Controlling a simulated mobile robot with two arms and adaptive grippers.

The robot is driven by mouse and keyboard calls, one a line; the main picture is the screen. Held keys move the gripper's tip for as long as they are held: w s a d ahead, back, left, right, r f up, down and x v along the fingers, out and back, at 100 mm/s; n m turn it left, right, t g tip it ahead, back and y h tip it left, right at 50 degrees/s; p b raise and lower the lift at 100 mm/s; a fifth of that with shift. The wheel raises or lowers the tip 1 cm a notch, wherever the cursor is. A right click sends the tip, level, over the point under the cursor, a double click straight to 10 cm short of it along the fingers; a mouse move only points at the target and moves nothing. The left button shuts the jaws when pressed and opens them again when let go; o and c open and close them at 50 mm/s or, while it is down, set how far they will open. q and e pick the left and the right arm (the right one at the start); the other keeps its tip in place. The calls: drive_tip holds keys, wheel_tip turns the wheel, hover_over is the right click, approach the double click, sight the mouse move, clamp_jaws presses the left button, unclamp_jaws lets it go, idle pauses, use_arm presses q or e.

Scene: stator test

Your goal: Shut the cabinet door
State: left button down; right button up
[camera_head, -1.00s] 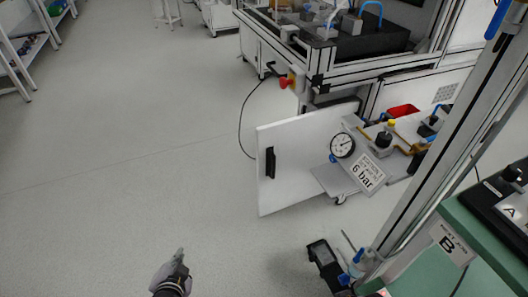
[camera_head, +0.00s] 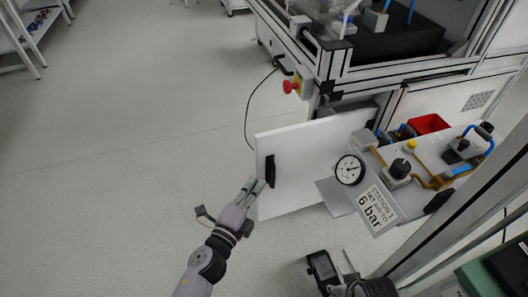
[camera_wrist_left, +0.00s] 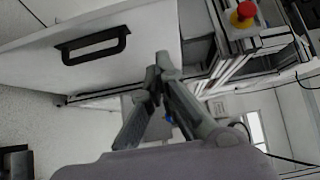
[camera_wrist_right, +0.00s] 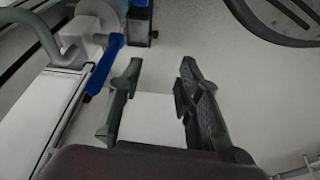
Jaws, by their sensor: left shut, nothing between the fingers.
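The white cabinet door (camera_head: 310,160) stands open in the head view, swung out from the cabinet under the workstation. Its black handle (camera_head: 270,171) is near its left edge. My left gripper (camera_head: 254,186) is shut and empty, with its fingertips just left of the handle; I cannot tell whether they touch the door. In the left wrist view the door (camera_wrist_left: 110,62) and its handle (camera_wrist_left: 94,46) are at upper left, and the left fingers (camera_wrist_left: 165,72) are together below and right of the handle. My right gripper shows in the right wrist view (camera_wrist_right: 160,78), fingers apart, with nothing held.
A drawer-like tray with a pressure gauge (camera_head: 350,170) and a "6 bar" sign (camera_head: 377,209) juts out right of the door. A red emergency stop (camera_head: 290,87) sits above the door. The floor to the left is clear.

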use_arm(q)
approach(269, 145)
drive_tip(key=d, duration=0.4)
drive_tip(key=w, duration=0.1)
drive_tip(key=w+a, duration=0.2)
drive_tip(key=w, duration=0.1)
drive_tip(key=shift+w+r, duration=0.15)
use_arm(e)
drive_tip(key=shift+w+r, duration=0.1)
drive_tip(key=shift+r, duration=0.7)
use_arm(q)
drive_tip(key=shift+w+b, duration=0.1)
drive_tip(key=shift+b, duration=0.2)
use_arm(e)
drive_tip(key=shift+f, duration=0.1)
